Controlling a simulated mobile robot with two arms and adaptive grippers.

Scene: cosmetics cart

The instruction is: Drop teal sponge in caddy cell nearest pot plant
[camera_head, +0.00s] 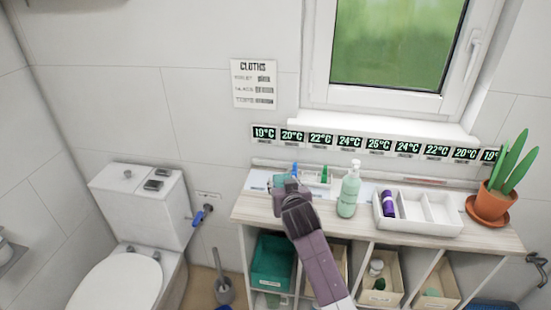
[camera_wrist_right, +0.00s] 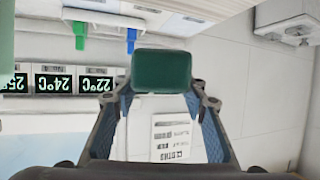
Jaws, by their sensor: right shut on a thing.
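The teal sponge (camera_wrist_right: 161,72) is between the fingertips of my right gripper (camera_wrist_right: 162,100) in the right wrist view. In the head view the sponge (camera_head: 279,180) shows at the tip of my right arm, above the left part of the shelf top. The white caddy (camera_head: 424,230) stands on the shelf top to the right, with three cells in a row. A purple item (camera_head: 388,204) lies in its left cell; the middle and right cells look empty. The pot plant (camera_head: 494,202) stands right of the caddy, closest to the right cell. My left gripper is not in view.
A green pump bottle (camera_head: 348,194) stands between my right gripper and the caddy. Blue and green items (camera_head: 324,173) stand at the back near the gripper. The window sill (camera_head: 385,125) and wall are behind. Bins (camera_head: 272,262) fill the shelf below.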

